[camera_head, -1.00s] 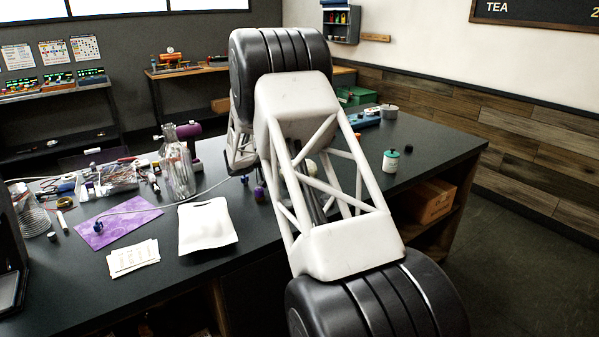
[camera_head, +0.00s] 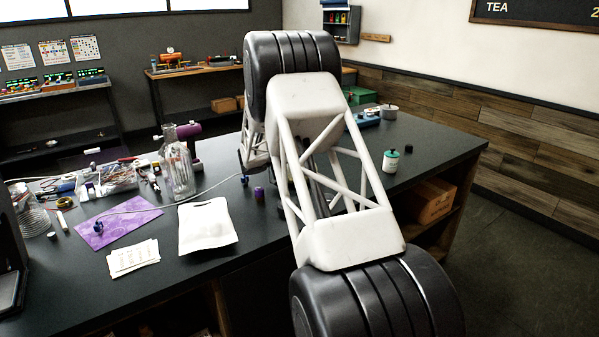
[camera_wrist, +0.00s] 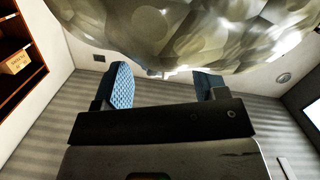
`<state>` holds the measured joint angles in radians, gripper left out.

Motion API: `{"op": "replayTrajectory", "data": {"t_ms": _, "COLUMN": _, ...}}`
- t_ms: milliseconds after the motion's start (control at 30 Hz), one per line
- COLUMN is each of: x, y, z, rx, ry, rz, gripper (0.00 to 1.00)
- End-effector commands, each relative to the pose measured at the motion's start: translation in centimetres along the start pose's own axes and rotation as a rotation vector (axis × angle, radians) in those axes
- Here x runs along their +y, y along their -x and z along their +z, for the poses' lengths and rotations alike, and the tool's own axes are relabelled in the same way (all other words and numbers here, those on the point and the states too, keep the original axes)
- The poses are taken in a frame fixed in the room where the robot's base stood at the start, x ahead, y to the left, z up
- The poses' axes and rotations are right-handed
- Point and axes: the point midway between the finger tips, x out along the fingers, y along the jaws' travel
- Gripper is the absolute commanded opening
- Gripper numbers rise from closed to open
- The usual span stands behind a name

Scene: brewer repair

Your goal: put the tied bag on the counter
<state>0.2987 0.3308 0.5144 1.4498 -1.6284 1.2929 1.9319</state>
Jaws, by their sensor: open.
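In the wrist view a pale, translucent, rounded bulk with roundish shapes in it, which looks like the tied bag (camera_wrist: 190,35), fills the top of the picture. My gripper (camera_wrist: 163,82) is open there, with one blue ridged fingertip on each side below the bulk. A small bright bit hangs at the bulk's lower edge between the fingertips; I cannot tell whether it touches them. In the head view my arm hides most of the gripper, and no tied bag can be made out. The dark counter (camera_head: 270,232) runs across the picture beneath my arm.
A white pouch (camera_head: 207,225), paper cards (camera_head: 132,257), a purple sheet (camera_head: 118,222) and a glass bottle (camera_head: 178,172) lie or stand at the counter's left. A small white-and-teal jar (camera_head: 391,161) stands at the right. The right part of the counter is mostly bare.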

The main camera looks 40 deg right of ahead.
Motion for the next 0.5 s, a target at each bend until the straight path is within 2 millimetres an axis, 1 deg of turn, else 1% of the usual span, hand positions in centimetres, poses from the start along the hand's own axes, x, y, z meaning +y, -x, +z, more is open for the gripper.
{"op": "replayTrajectory", "data": {"t_ms": 100, "x": 0.00, "y": 0.00, "z": 0.01, "rx": 0.000, "ry": 0.000, "rz": 0.000, "gripper": 0.65}}
{"op": "replayTrajectory", "data": {"t_ms": 133, "x": 0.00, "y": 0.00, "z": 0.00, "rx": 0.000, "ry": 0.000, "rz": 0.000, "gripper": 0.64}}
{"op": "replayTrajectory", "data": {"t_ms": 500, "x": 0.00, "y": 0.00, "z": 0.02, "rx": 0.000, "ry": 0.000, "rz": 0.000, "gripper": 0.07}}
